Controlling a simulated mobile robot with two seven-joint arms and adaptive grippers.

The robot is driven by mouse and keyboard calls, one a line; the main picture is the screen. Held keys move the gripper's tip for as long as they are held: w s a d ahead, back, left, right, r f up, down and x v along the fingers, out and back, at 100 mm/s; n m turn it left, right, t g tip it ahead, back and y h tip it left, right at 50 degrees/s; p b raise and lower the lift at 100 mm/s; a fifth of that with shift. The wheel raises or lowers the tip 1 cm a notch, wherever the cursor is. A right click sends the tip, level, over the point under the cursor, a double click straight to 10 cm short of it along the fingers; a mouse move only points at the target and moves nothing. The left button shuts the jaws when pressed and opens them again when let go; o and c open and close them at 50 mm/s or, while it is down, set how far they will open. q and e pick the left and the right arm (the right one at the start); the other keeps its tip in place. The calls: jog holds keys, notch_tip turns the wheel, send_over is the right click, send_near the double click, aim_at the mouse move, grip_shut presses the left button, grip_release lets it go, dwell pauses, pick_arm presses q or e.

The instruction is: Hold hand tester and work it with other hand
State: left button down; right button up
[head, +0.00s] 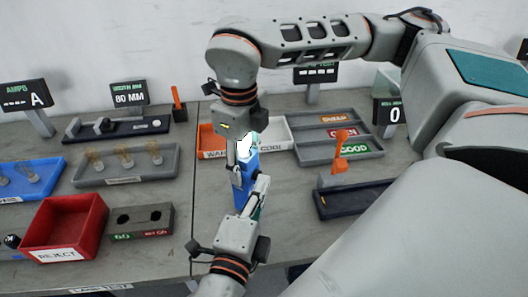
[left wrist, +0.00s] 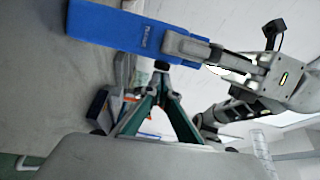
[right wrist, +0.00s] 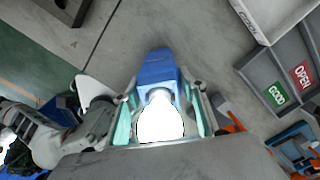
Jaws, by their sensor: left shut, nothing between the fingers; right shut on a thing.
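The hand tester is a blue body with a bright white end (head: 243,190). It stands upright above the middle of the bench in the head view. My right gripper (head: 241,165) reaches down from above and is shut on it. In the right wrist view the blue tester (right wrist: 157,68) sits between both teal fingers of my right gripper (right wrist: 162,105). My left gripper (head: 263,182) comes up from below, right beside the tester. In the left wrist view its fingers (left wrist: 161,72) meet with nothing between them, close to the tester's blue side (left wrist: 110,25). I cannot tell whether they touch it.
A sorting tray (head: 340,150) with OPEN and GOOD labels and an orange-handled lever fixture (head: 350,200) lie right. An orange-white tray (head: 215,142) is behind the tester.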

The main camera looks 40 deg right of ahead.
pick_arm(q)
jog(key=shift+w+a, duration=0.2)
jog(key=shift+w, duration=0.3)
jog(key=shift+w+a, duration=0.15)
jog(key=shift+w, duration=0.35)
pick_arm(e)
jog(key=shift+s, duration=0.15)
pick_arm(q)
jog(key=shift+f, duration=0.1)
jog(key=s+a, duration=0.7)
jog(key=s, duration=0.2)
jog(key=shift+s+r, duration=0.3)
jog(key=shift+s, duration=0.1)
